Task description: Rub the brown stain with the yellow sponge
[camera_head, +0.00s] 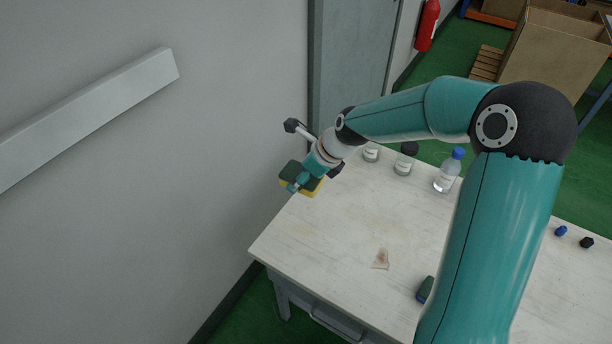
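The yellow sponge (313,186) has a dark green top and is in my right gripper (299,182), near the far left edge of the table. The fingers appear closed on it. The sponge appears to hang in the air, partly outside the table's left edge. The brown stain (381,259) is a small pale-brown patch on the tabletop, in front of and to the right of the sponge, and clearly apart from it. My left gripper is not in view.
The white table (330,235) carries bottles (447,171) and jars (403,164) at its back. A second dark green sponge (425,290) lies beside my arm, partly hidden. Small blue (561,231) and black (587,243) caps lie right. A wall stands left.

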